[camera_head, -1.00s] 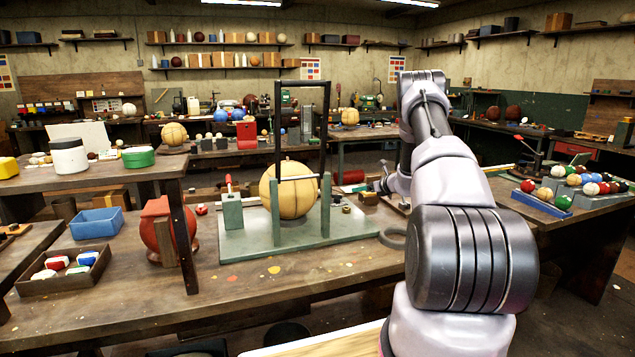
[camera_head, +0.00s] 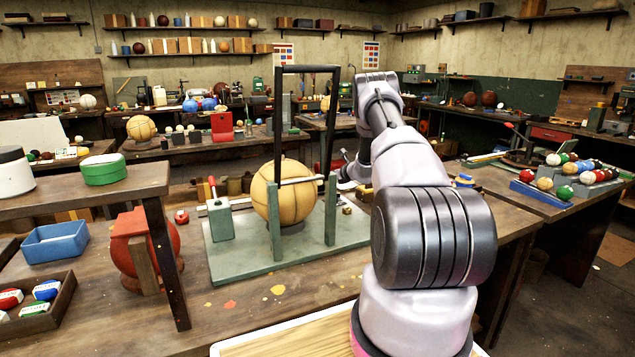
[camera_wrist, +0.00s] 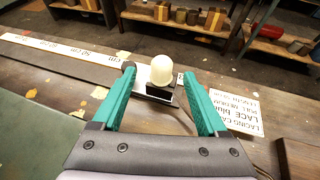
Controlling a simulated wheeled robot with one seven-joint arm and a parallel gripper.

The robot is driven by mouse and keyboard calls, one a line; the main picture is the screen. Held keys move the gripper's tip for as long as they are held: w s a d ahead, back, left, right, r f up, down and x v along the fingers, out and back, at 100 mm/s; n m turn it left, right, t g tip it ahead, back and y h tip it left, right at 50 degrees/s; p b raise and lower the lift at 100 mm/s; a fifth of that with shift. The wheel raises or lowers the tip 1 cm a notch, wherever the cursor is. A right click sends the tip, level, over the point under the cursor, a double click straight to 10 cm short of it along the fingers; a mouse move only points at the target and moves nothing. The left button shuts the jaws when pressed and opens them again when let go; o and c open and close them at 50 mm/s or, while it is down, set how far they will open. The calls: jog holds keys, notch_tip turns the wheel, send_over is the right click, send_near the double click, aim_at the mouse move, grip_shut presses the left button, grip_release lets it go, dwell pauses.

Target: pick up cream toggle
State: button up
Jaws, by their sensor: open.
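The cream toggle (camera_wrist: 162,69) has a rounded, upright knob on a small dark base, with a pale plate beneath it, in the wrist view. My gripper (camera_wrist: 159,76) has two green fingers spread apart, one on each side of the toggle in the picture. A gap shows between each finger and the knob; I cannot tell how far above or short of it the fingertips are. In the head view my arm reaches over the bench, and the toggle cannot be made out there.
A printed card (camera_wrist: 238,118) lies right of the fingers, and a marked ruler strip (camera_wrist: 55,46) lies at left. In the head view, a green stand (camera_head: 225,262) with a dark upright frame (camera_head: 279,130) holds a tan ball (camera_head: 293,193) left of my arm.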

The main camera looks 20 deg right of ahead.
aim_at(319, 182)
jog(key=x, duration=0.5)
jog(key=shift+w+f, duration=0.15)
jog(key=shift+w, duration=0.25)
grip_shut()
